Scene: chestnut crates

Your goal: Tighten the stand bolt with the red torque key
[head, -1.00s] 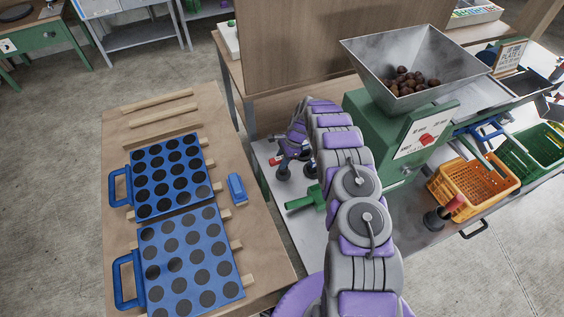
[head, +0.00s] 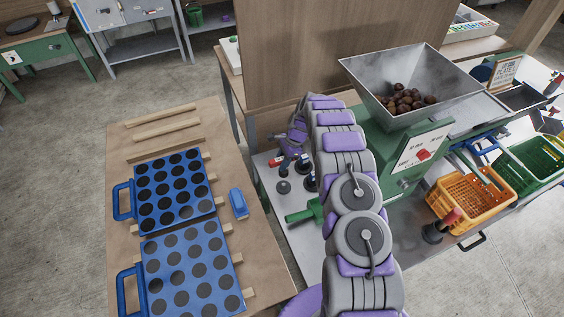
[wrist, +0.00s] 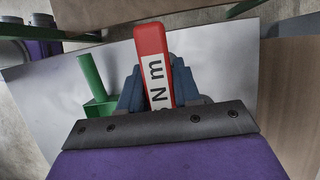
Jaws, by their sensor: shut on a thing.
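The red torque key (wrist: 150,42), with a white label reading "Nm", stands between the blue fingers of my gripper (wrist: 158,88) in the wrist view. My gripper is shut on it. In the head view my gripper is small and partly hidden by my arm, above the grey bench top (head: 268,178) left of the green machine. A green stand part with a round bar (wrist: 90,75) is left of the key in the wrist view; a green bar (head: 303,214) also shows in the head view. I cannot make out the stand bolt.
The green machine (head: 385,140) carries a metal hopper of chestnuts (head: 408,98). An orange crate (head: 459,207) is to the right. Blue hole plates (head: 172,187) lie on the wooden table at left.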

